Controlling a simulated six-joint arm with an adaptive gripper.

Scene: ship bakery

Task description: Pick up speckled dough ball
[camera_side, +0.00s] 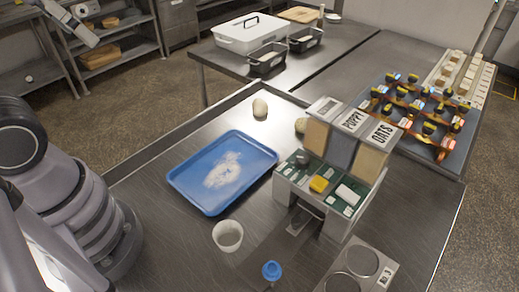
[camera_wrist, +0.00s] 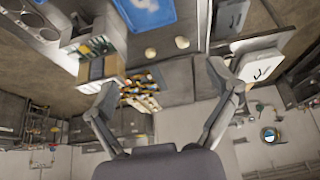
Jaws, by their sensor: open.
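Two dough balls lie on the steel table beyond the blue tray. One pale ball (camera_side: 260,108) stands in the open near the table's back edge. The other ball (camera_side: 300,125) is partly hidden behind the topping dispenser in the side view. In the wrist view both show whole, one nearer the dispenser (camera_wrist: 151,53) and one to its right (camera_wrist: 182,43). Both are too small to tell which is speckled. My gripper (camera_wrist: 163,82) is open and empty in the wrist view, its fingers wide apart and well away from both balls.
The topping dispenser (camera_side: 345,150), marked POPPY and OATS, stands close to one ball. Black pans (camera_side: 268,62) and a white bin (camera_side: 235,40) are behind.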

